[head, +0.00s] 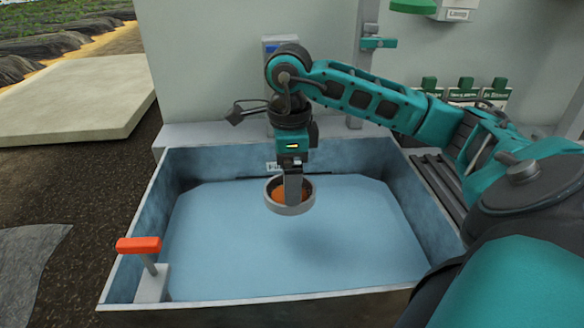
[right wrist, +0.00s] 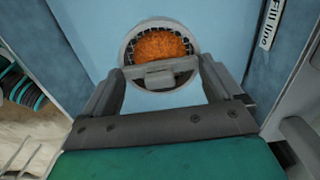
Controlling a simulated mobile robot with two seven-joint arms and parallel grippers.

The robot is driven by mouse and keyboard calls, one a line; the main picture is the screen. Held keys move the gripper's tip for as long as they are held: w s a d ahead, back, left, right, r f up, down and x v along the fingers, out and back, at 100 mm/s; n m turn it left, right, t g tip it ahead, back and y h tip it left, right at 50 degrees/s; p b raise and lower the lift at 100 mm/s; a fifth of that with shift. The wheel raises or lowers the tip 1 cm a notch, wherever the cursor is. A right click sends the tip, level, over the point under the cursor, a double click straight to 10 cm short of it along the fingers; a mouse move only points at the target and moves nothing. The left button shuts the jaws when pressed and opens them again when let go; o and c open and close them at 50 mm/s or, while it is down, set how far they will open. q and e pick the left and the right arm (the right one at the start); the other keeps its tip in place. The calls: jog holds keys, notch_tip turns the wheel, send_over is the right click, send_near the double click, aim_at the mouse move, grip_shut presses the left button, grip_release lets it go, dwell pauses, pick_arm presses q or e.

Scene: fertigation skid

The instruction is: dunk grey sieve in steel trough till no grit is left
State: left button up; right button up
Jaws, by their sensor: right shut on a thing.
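The grey sieve (head: 290,206) is a round ring with a mesh, held over the middle of the steel trough (head: 280,302). Orange-brown grit (right wrist: 158,46) covers most of the mesh in the right wrist view. My right gripper (head: 292,185) points down and is shut on a grey tab at the sieve's rim; its fingers also show in the right wrist view (right wrist: 165,85). The trough holds blue water (head: 220,250), and a soft shadow lies on it below the sieve, which appears above the surface. My left gripper is not in view.
An orange-red handle (head: 139,245) stands on the trough's front left corner. A "Fill line" label (right wrist: 270,25) is on the trough wall. A slatted grey surface (head: 437,185) lies right of the trough. A wall stands behind.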

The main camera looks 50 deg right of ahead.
notch_tip(320, 180, down, 4)
jog(key=b, duration=0.2)
jog(key=shift+b, duration=0.4)
notch_tip(320, 180, down, 8)
jog(key=b, duration=0.6)
jog(key=shift+f+b, duration=0.65)
jog(key=shift+b, duration=0.1)
